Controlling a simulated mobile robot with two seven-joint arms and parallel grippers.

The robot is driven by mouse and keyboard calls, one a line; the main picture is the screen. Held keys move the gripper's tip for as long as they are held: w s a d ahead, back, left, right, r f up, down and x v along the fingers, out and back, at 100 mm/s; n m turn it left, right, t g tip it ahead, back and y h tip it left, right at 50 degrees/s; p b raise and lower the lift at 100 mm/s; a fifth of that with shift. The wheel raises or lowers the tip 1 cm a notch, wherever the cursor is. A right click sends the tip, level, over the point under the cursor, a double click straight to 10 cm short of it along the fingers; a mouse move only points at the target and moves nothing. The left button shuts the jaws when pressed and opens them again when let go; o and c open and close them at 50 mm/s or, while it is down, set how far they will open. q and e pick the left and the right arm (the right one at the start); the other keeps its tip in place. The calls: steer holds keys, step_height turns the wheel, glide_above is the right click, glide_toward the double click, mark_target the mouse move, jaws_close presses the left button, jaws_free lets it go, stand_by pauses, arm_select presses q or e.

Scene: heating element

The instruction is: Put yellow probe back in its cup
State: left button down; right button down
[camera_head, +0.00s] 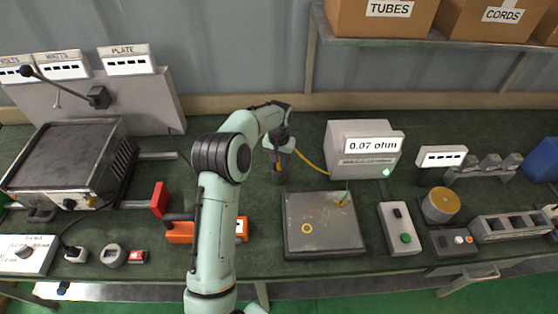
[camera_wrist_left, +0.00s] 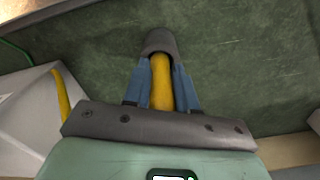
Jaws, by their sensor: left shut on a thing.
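The yellow probe (camera_wrist_left: 161,85) is held between the blue fingers of my left gripper (camera_wrist_left: 161,92) in the left wrist view. Its far end meets the mouth of a dark grey cup (camera_wrist_left: 161,42) and appears to be inside it; how deep, I cannot tell. In the head view my left gripper (camera_head: 279,160) points down over the bench, with the cup (camera_head: 280,178) right at its fingers. The probe's yellow cord (camera_head: 312,161) runs right to the ohm meter (camera_head: 364,148); the cord also shows in the left wrist view (camera_wrist_left: 62,97). My right gripper is out of view.
A grey plate (camera_head: 300,205) with a yellow ring mark and a green lead at its corner lies right of the cup. An orange clamp-like tool (camera_head: 180,232) with a red part stands left of my arm. A switch box (camera_head: 401,228) stands right of the plate.

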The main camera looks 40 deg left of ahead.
arm_select(q)
steer(key=shift+f, duration=0.1)
steer(key=c, duration=0.9)
jaws_free()
step_height(320, 180, up, 12)
steer(key=shift+r, duration=0.15)
steer(key=shift+s, duration=0.1)
